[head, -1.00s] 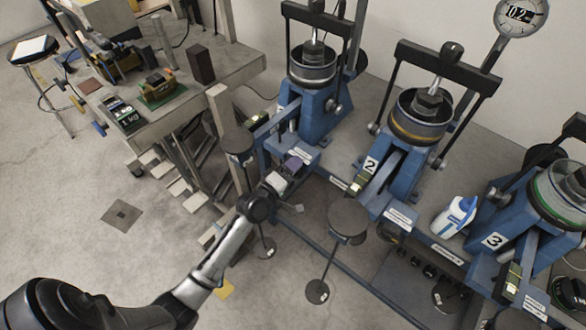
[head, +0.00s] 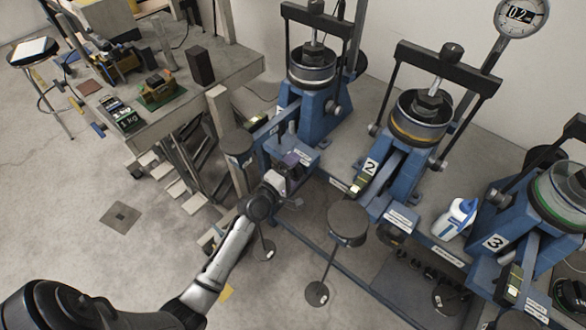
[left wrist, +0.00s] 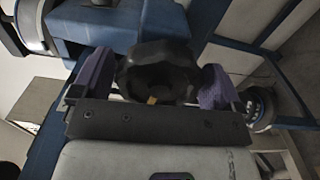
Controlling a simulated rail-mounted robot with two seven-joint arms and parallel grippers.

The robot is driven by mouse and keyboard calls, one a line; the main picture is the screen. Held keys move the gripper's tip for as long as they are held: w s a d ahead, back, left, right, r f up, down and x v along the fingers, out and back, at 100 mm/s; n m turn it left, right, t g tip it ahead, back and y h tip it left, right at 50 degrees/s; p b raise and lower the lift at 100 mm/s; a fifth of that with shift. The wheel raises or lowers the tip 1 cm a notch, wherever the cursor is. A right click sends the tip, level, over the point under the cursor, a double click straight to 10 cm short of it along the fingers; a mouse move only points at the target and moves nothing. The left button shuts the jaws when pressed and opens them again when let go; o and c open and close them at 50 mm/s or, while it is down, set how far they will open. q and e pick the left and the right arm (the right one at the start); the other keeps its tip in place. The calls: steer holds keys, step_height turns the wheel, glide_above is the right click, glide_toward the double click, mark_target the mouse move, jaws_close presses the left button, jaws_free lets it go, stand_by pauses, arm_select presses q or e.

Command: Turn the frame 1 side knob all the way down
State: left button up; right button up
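The frame 1 side knob (left wrist: 157,72) is black and lobed. In the left wrist view it sits between the two purple finger pads of my left gripper (left wrist: 158,88). The pads stand wide apart, one on each side of the knob; I cannot tell whether they touch it. In the head view my left gripper (head: 293,160) is at the near end of blue lever frame 1 (head: 316,112), the leftmost frame, and the knob is hidden there. My right gripper is not in view.
Blue frame 2 (head: 395,165) and frame 3 (head: 505,225) stand to the right, with a white bottle (head: 455,218) between them. A hanger disc (head: 348,220) is right of my left forearm. A concrete bench (head: 190,105) stands left.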

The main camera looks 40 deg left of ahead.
arm_select(q)
steer(key=shift+o, duration=0.2)
steer(key=shift+s, duration=0.2)
steer(key=shift+s+d+p, duration=0.1)
steer(key=shift+s+p, duration=0.7)
steer(key=shift+s, duration=2.15)
